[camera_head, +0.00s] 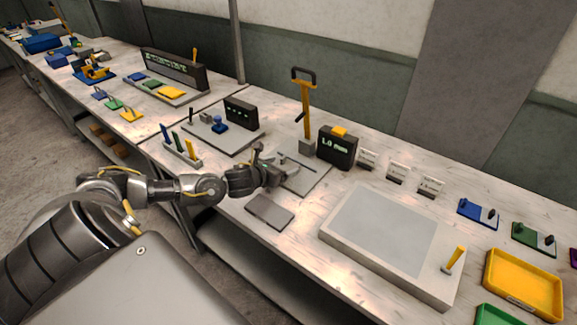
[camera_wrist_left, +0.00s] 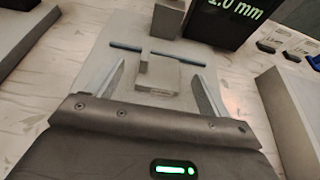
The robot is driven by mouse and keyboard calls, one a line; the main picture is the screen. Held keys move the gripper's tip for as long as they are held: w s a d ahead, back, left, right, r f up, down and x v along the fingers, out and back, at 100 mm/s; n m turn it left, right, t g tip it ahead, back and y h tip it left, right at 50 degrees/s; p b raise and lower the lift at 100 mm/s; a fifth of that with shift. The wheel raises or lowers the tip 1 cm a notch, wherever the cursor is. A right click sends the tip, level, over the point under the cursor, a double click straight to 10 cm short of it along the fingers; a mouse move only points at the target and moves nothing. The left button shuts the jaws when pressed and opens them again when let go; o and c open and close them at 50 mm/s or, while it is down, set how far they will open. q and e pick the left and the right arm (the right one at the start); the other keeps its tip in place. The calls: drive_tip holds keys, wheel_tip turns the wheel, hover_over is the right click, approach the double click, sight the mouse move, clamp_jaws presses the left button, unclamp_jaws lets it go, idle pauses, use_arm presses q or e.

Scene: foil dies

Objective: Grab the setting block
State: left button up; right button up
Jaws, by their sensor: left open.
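In the left wrist view a small grey stepped block (camera_wrist_left: 160,76), likely the setting block, sits on a flat grey plate (camera_wrist_left: 98,62). My left gripper (camera_wrist_left: 160,78) is open, with one finger on each side of the block and visible gaps between. In the head view my left gripper (camera_head: 272,168) is low over the left part of that plate (camera_head: 311,180); the block is hard to make out there. My right gripper is not in view.
A yellow-handled post (camera_head: 306,100) and a dark display box (camera_head: 337,147) with green digits stand behind the plate. A thin dark rod (camera_wrist_left: 126,47) lies beyond the block. A grey slab (camera_head: 269,211) lies in front; a large light-grey platform (camera_head: 385,235) is to the right.

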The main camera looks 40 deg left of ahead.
sight(289, 165)
use_arm(q)
drive_tip(key=p+x, duration=0.1)
drive_tip(key=x, duration=0.3)
drive_tip(key=shift+w+d+f, duration=0.1)
drive_tip(key=shift+w+f, duration=0.05)
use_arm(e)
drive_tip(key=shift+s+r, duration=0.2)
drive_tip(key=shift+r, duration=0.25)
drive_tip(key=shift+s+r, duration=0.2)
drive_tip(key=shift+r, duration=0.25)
use_arm(q)
drive_tip(key=c, duration=1.3)
